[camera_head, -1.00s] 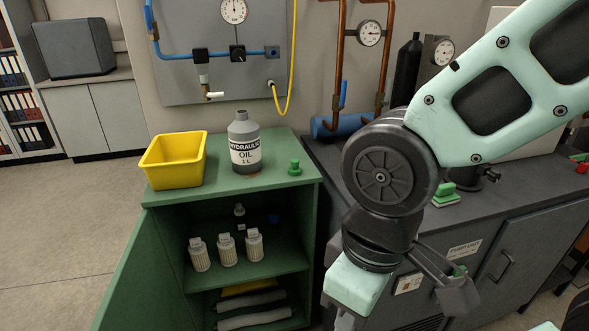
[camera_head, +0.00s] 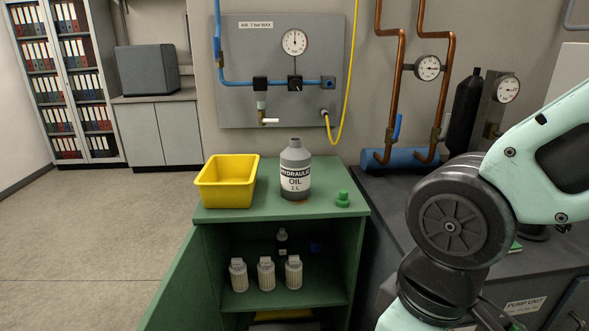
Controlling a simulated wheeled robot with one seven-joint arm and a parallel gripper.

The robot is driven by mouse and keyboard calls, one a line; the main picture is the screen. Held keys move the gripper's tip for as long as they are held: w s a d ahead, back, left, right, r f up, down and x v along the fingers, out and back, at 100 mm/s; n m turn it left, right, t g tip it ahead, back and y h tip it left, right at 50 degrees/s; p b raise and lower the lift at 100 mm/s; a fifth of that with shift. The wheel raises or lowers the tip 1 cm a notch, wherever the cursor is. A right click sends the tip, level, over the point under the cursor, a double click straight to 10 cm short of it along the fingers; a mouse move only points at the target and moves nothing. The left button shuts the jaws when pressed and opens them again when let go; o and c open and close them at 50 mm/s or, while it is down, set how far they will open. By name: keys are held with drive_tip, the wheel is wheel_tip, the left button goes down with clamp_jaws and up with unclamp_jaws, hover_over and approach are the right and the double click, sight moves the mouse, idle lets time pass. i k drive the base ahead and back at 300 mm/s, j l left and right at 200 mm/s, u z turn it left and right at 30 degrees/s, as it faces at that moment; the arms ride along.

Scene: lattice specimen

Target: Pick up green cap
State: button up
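The green cap (camera_head: 342,199) stands on the green cabinet top (camera_head: 318,207), near its right edge. It is a small piece with a narrower top and a wider base. It is to the right of the grey hydraulic oil bottle (camera_head: 296,172) and apart from it. My gripper (camera_head: 488,318) is at the bottom edge of the view, to the right of and below the cap, well away from it. Most of the gripper is cut off, so its opening and any contents cannot be made out. A small green patch shows beside it.
A yellow bin (camera_head: 227,182) stands left of the bottle. The cabinet's open door (camera_head: 172,288) swings out at the left, and white filters (camera_head: 266,274) stand on its shelf. The dark pump unit bench (camera_head: 520,275) is right of the cabinet. Floor at the left is clear.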

sight(341, 201)
drive_tip(key=i+u, duration=0.3)
drive_tip(key=u, duration=0.15)
drive_tip(key=i+l+u, duration=0.2)
drive_tip(key=u, duration=0.25)
drive_tip(key=i+l+u, duration=0.25)
drive_tip(key=u, duration=0.2)
drive_tip(key=i+l, duration=0.05)
drive_tip(key=i, duration=0.1)
